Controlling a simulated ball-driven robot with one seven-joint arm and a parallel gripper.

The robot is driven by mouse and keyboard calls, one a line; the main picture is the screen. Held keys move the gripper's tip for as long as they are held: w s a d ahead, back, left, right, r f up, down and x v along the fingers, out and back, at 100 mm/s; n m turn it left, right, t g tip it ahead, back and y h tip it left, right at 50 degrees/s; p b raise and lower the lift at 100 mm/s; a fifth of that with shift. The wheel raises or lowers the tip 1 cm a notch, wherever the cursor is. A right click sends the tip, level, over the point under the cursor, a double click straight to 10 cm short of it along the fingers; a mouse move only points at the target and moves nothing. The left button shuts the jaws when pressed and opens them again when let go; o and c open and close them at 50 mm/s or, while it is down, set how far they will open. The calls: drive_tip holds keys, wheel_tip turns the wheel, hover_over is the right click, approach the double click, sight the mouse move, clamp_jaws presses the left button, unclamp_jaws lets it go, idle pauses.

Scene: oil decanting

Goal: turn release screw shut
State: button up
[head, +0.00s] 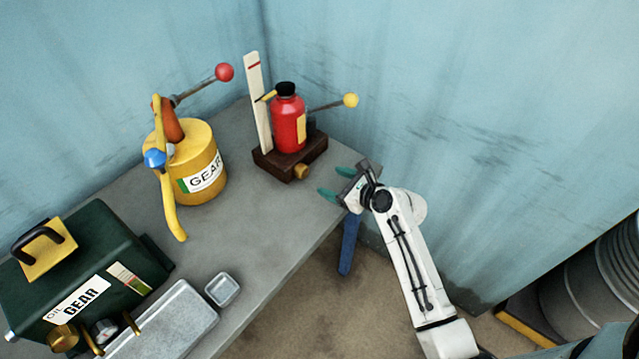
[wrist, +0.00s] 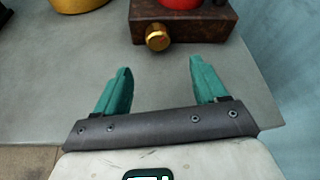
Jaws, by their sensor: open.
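The release screw is a small brass knob (head: 302,172) low on the front of the dark brown base (head: 272,163) that carries a red bottle jack (head: 288,125). In the wrist view the brass knob (wrist: 158,38) shows ahead, beyond the fingertips and roughly between them. My gripper (head: 332,181) is open and empty at the table's front right edge, apart from the knob. Its two green fingers also show in the wrist view (wrist: 162,78), with bare table between them. The threaded part of the screw is hidden in the base.
A yellow gear oil can (head: 205,150) with a curved spout stands left of the jack. A dark green gear oil box (head: 75,265), a grey metal tray (head: 165,320) and a small square dish (head: 222,289) are nearer. Blue walls close the back and right.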

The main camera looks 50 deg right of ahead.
sight(306, 174)
drive_tip(key=f+m+b, duration=0.1)
drive_tip(key=b, duration=0.1)
drive_tip(key=shift+w+d+y+b, duration=0.1)
drive_tip(key=shift+d+y+b, duration=0.25)
drive_tip(key=shift+y+b, duration=0.05)
drive_tip(key=shift+d+r+m+y+b, duration=0.1)
drive_tip(key=shift+r+m+y+b, duration=0.2)
drive_tip(key=shift+m+b, duration=0.15)
drive_tip(key=x, duration=1)
drive_tip(key=shift+w+f, duration=0.15)
drive_tip(key=shift+w, duration=0.05)
drive_tip(key=shift+c, duration=0.4)
drive_tip(key=c, duration=1)
drive_tip(key=shift+r+n+h+p, duration=0.2)
drive_tip(key=shift+n+h+p, duration=0.2)
drive_tip(key=shift+p, duration=0.3)
drive_tip(key=shift+f+n+h+p, duration=0.2)
drive_tip(key=shift+n+h+p, duration=0.25)
drive_tip(key=shift+n, duration=0.2)
